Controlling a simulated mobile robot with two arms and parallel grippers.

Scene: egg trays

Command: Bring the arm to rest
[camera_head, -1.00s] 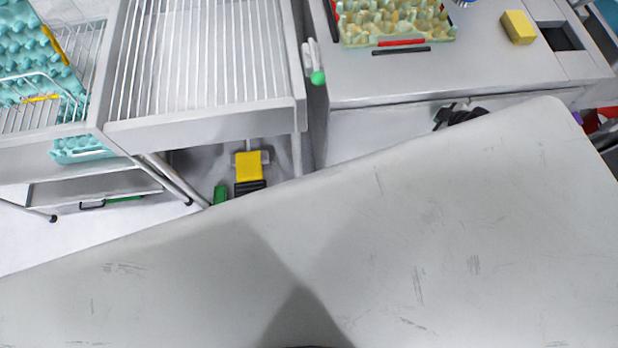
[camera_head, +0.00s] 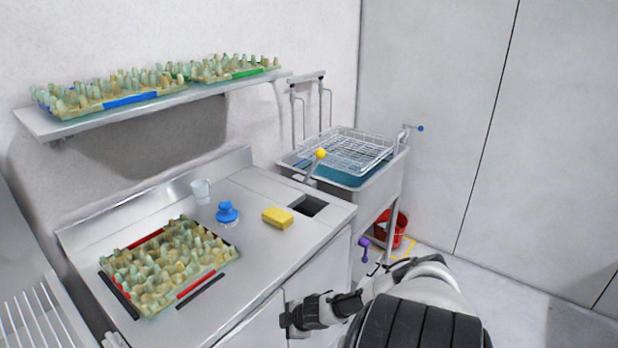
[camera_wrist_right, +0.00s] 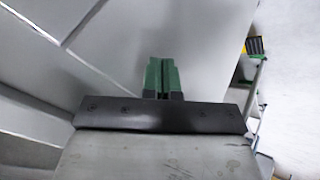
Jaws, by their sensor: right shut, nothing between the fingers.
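My right arm (camera_head: 420,300) comes in at the bottom right of the head view and reaches left, low in front of the steel counter (camera_head: 262,250). Its gripper (camera_head: 287,322) is at the arm's left end, by the counter's front, and looks small and dark. In the right wrist view the two green fingers of the gripper (camera_wrist_right: 162,76) are together with nothing between them. Grey panels lie beyond them. My left gripper is in neither view.
On the counter are an egg tray (camera_head: 165,265), a blue brush (camera_head: 228,213), a yellow sponge (camera_head: 277,218) and a cup (camera_head: 201,191). A shelf (camera_head: 60,128) holds more trays. A sink (camera_head: 390,175) with a wire basket and a red bucket (camera_head: 392,228) stand right. Floor at right is clear.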

